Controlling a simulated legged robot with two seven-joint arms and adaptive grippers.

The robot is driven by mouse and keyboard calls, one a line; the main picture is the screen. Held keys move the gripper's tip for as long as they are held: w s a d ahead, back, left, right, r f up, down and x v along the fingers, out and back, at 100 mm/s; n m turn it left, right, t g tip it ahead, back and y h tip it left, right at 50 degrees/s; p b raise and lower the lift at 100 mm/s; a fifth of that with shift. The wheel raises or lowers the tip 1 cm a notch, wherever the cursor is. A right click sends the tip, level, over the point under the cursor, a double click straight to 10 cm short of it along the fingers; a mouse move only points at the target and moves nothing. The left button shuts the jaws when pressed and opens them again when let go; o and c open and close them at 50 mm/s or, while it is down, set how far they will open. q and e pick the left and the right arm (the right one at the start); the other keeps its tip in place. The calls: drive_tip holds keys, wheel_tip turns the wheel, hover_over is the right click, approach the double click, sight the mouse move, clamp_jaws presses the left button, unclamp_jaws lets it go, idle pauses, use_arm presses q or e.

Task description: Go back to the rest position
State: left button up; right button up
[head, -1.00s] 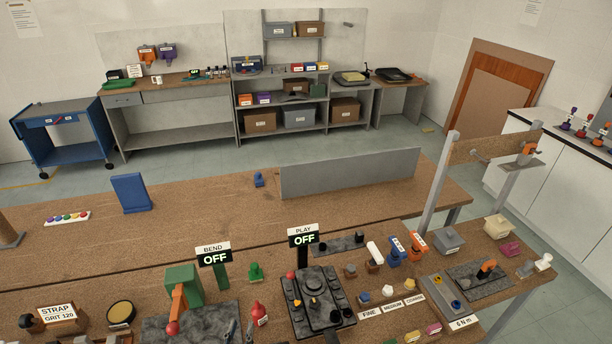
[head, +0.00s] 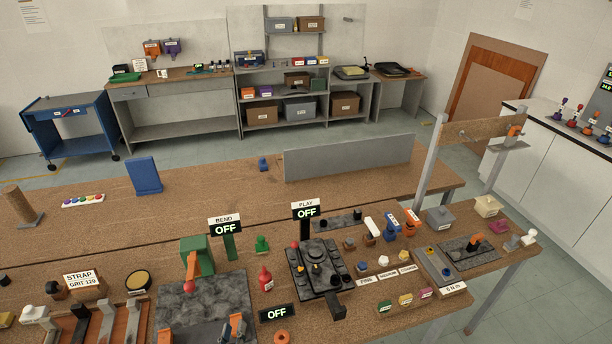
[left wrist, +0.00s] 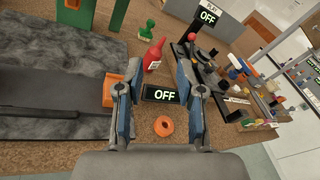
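My left gripper (left wrist: 158,64) is open in the left wrist view, its two blue-grey fingers spread with nothing between the tips. Past the fingers I see a black OFF display (left wrist: 160,95) and an orange ring (left wrist: 163,126) on the bench. My right gripper is in neither view.
The wooden bench holds a red bottle (head: 265,279), a grey slab (head: 205,300), a BEND sign (head: 225,225), a black PLAY device (head: 318,266) and a tray (head: 127,325) of tools at left. The far strip of bench (head: 220,195) is mostly bare.

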use_arm(q)
drive_tip(key=s+f+n+g, duration=0.75)
drive_tip(key=s+n, duration=0.25)
drive_tip(key=n, duration=0.5)
drive_tip(key=s+f+n+g, duration=0.6)
drive_tip(key=s+f+n, duration=0.2)
drive_tip(key=s+n, duration=0.45)
wheel_tip(320, 180, down, 33)
drive_tip(key=s+a+n+g+b, duration=0.1)
drive_tip(key=b, duration=0.5)
drive_tip(key=s+a+f+g+b, duration=0.1)
drive_tip(key=s+a+f+b, duration=0.2)
drive_tip(key=s+f, duration=1.4)
drive_tip(key=shift+f+b, duration=0.45)
drive_tip(key=shift+b, duration=0.05)
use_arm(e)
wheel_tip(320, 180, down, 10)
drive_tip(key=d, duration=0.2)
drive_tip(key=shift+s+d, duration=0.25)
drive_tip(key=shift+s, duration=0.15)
